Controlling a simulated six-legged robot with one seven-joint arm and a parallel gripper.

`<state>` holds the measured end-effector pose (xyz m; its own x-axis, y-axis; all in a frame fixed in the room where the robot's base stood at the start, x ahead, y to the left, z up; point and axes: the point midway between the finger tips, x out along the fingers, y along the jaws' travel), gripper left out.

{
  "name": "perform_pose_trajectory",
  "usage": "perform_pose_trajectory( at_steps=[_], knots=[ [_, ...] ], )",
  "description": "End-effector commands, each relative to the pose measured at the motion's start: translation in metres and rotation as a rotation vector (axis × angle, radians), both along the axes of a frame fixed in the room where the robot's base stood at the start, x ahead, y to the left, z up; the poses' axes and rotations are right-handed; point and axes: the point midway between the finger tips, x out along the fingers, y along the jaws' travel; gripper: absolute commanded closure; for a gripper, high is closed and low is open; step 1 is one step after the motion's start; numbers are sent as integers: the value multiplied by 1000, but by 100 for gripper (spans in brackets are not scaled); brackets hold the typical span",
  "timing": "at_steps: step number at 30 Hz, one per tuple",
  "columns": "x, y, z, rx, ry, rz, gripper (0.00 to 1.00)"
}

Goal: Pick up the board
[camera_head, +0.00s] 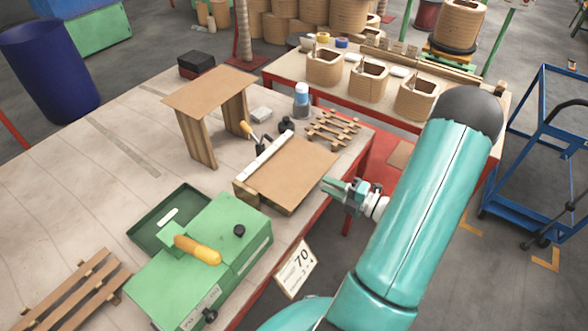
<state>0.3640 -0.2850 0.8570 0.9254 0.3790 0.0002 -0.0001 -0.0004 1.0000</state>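A flat brown board (292,168) lies on a low wooden base near the right edge of the workbench, with a pale bar along its left side. Another brown board (208,92) rests as a top across two upright wooden panels, farther back and left. I cannot tell which one the task means. My gripper (328,187) is just right of the lower board, near the bench edge, with its fingers pointing left. It appears apart from the board and holds nothing that I can see. The finger gap is too small to read.
A green machine (205,262) with a yellow handle stands front left of the lower board. Wooden slats (333,128), a white-topped bottle (301,98) and a yellow-handled tool (246,129) sit behind it. A second table (420,123) holds several coils. The bench's left side is mostly clear.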

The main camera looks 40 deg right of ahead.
Motion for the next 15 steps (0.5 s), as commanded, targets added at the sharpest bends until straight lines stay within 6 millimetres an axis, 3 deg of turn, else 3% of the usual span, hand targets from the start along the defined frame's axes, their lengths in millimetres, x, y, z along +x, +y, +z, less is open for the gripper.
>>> perform_pose_trajectory(
  at_steps=[6, 15],
  knots=[
    [29, 13, 0, -1, -1, 2, 72],
    [34, 15, 0, -1, 0, 1, 74]
  ],
)
